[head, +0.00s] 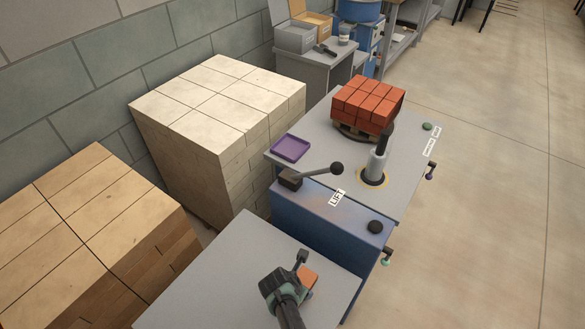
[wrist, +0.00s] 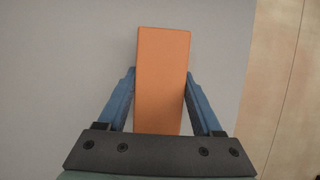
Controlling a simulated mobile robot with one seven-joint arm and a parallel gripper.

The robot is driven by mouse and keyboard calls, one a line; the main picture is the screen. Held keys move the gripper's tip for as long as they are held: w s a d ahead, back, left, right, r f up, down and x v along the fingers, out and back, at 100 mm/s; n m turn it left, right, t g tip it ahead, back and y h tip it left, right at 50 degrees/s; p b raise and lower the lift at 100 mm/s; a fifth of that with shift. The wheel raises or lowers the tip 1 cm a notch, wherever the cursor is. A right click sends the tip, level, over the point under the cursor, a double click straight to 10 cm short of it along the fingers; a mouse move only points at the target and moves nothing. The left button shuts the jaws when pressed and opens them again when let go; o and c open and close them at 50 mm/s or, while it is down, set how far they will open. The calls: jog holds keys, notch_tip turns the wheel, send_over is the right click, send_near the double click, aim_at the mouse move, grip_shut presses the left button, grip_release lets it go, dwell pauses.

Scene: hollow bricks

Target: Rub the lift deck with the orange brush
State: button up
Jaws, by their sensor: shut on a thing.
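The orange brush (head: 309,277) is held in my gripper (head: 302,264) over the near grey flat top (head: 215,275). In the wrist view the brush (wrist: 161,60) is a plain orange block between the two blue fingers of my gripper (wrist: 161,75), which are shut on it. Its underside is hidden, so I cannot tell whether it touches the grey surface (wrist: 70,60). A blue cabinet (head: 315,232) labelled LIFT adjoins this top. I cannot tell for certain which grey surface is the lift deck.
Behind are a purple tray (head: 290,148), a grey post (head: 377,160) and stacked red bricks (head: 368,102). Pale blocks (head: 215,105) and tan blocks (head: 90,220) stand left. Floor at right is clear.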

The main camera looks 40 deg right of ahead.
jog(key=shift+s, duration=0.4)
jog(key=shift+s+d+p, duration=0.2)
jog(key=shift+s+p, duration=0.3)
jog(key=shift+s, duration=0.15)
jog(key=shift+s+d+p, duration=0.2)
jog(key=shift+s+p, duration=0.3)
jog(key=shift+s, duration=0.1)
jog(key=shift+s+d+f, duration=0.1)
jog(key=shift+s+d, duration=0.05)
jog(key=shift+s, duration=0.2)
notch_tip(320, 180, up, 6)
jog(key=p, duration=0.6)
jog(key=shift+w, duration=0.15)
notch_tip(320, 180, up, 3)
jog(key=p, duration=0.3)
